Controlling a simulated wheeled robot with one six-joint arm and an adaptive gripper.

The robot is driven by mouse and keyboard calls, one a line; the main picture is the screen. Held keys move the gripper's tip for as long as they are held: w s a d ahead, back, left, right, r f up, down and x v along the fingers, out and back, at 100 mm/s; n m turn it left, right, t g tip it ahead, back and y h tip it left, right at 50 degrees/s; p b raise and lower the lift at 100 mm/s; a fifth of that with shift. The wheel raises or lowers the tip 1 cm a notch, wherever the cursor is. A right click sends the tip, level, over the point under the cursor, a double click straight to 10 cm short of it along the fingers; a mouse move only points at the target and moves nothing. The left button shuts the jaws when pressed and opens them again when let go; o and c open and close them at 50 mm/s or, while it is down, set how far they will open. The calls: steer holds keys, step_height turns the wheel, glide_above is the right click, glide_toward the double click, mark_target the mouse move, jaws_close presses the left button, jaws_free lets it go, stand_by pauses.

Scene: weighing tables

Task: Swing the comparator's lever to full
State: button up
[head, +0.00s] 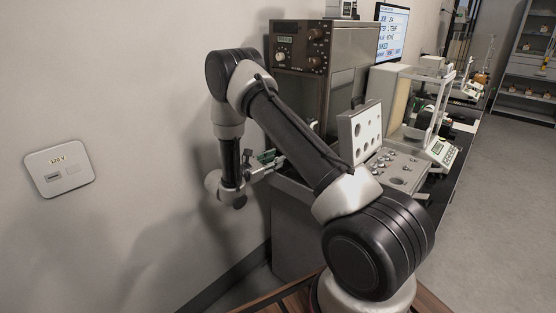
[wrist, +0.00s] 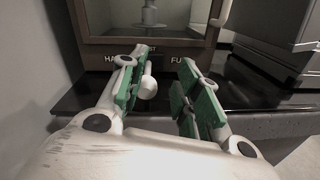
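The comparator (head: 316,62) is the tall brown cabinet against the wall, with a display and knobs on top. In the wrist view its front panel (wrist: 105,48) shows partly covered labels, "HA" at left, "ST" in the middle and "FU" at right. The lever's pale rounded knob (wrist: 148,87) sits below the middle label. My gripper (wrist: 162,62) is open, its green-padded fingers on either side of the knob. The knob is close to the left finger; whether they touch I cannot tell.
An open weight case (head: 400,172) stands right of the comparator, with a glass-sided balance (head: 430,100) behind it. A dark bench edge (wrist: 75,103) runs below the comparator's front. The wall (head: 100,80) is close on the left. The floor (head: 510,200) at right is clear.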

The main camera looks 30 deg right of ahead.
steer(key=shift+n+t, duration=0.6)
steer(key=shift+n, duration=0.1)
steer(key=shift+w+d+f, duration=0.5)
steer(key=shift+w+d, duration=0.1)
steer(key=shift+d, duration=0.4)
steer(key=shift+w+d+f, duration=0.5)
steer(key=shift+w+d, duration=0.05)
steer(key=shift+d, duration=0.4)
steer(key=shift+w+d+f, duration=0.5)
steer(key=shift+w+d, duration=0.1)
steer(key=shift+d, duration=0.4)
jaws_close()
